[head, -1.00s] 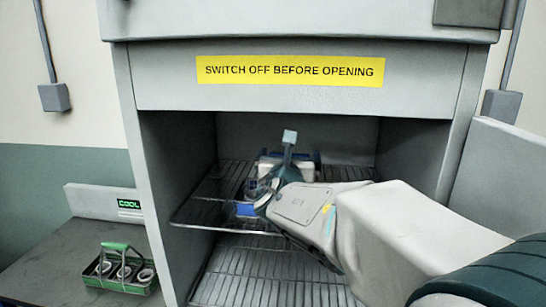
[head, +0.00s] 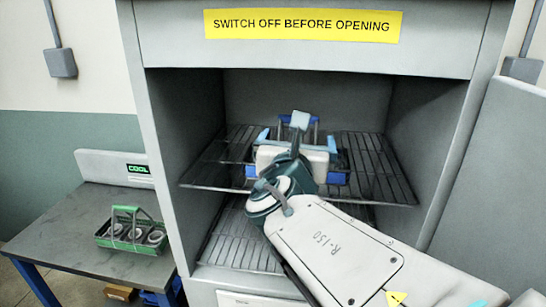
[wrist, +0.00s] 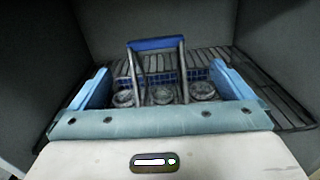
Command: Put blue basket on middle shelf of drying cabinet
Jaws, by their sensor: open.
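The blue basket (wrist: 162,85) stands upright on a wire shelf (head: 375,170) inside the drying cabinet (head: 170,130). Its blue handle (wrist: 160,44) is up, and several round metal rings (wrist: 162,95) sit in it. In the head view the basket is mostly hidden behind my gripper (head: 297,140); only blue bits show around it. My gripper is open. Its two light blue fingers are wide apart, one at each side of the basket in the wrist view, and nothing is held between them. Another wire shelf (head: 240,240) lies below.
A green basket (head: 130,232) with several rings stands on a grey table (head: 60,235) at the left, by a panel reading COOL (head: 138,169). The cabinet door (head: 490,180) stands open at the right. Side walls bound the cabinet opening.

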